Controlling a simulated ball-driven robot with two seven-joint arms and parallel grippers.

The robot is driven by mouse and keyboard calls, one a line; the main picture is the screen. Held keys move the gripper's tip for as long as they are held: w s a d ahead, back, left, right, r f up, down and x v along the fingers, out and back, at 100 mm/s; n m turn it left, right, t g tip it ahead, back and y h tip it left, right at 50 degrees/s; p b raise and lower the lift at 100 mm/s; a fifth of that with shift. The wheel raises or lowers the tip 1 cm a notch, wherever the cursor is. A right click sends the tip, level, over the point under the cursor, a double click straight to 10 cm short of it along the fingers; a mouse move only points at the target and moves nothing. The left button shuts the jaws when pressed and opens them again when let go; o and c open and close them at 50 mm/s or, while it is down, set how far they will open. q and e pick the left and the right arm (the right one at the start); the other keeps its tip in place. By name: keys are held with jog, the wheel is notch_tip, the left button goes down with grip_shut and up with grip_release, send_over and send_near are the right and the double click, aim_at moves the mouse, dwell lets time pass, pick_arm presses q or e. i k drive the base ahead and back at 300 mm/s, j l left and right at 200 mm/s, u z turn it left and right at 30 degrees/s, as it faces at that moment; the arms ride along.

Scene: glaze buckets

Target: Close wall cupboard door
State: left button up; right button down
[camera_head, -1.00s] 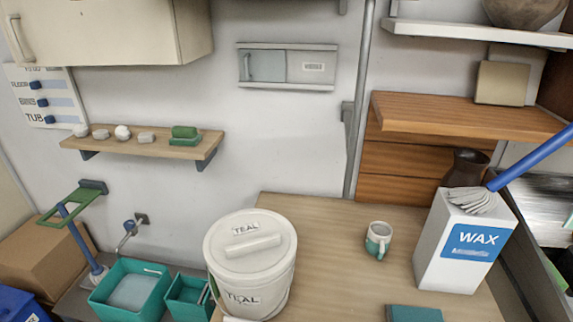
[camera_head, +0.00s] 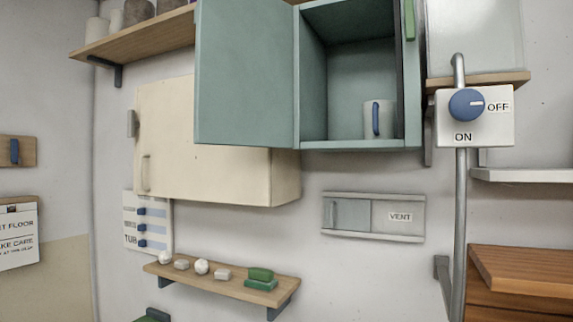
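A teal wall cupboard (camera_head: 362,142) hangs at the upper middle of the head view. Its door (camera_head: 246,75) is hinged on the left side and stands open, swung out to the left. It overlaps part of the cream cupboard below it. Inside the teal cupboard, a pale mug (camera_head: 378,119) with a blue handle stands on the bottom, towards the right. The top of the cupboard is cut off by the picture edge. Neither of my grippers shows in this view.
The cream cupboard (camera_head: 215,176) is shut, with a handle at its left. A switch box with a blue knob (camera_head: 466,105) is right of the teal cupboard. Below are a vent panel (camera_head: 373,217) and a wooden shelf (camera_head: 212,284) with small items. Another shelf (camera_head: 135,40) is upper left.

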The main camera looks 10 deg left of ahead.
aim_at(244, 92)
jog(key=j+z, duration=0.1)
jog(key=z, duration=0.3)
jog(key=j+z, duration=0.15)
jog(key=z, duration=0.25)
jog(key=j+z, duration=0.2)
jog(key=j, duration=0.3)
jog(key=j+z, duration=0.2)
jog(key=j, duration=0.25)
jog(key=k+j+z, duration=0.2)
jog(key=j, duration=0.25)
jog(key=j+z, duration=0.2)
jog(key=j, duration=0.25)
jog(key=k+j, duration=0.1)
jog(key=j, duration=0.35)
jog(key=k+j, duration=0.15)
jog(key=j, duration=0.25)
jog(key=k+j, duration=0.1)
jog(key=j, duration=0.35)
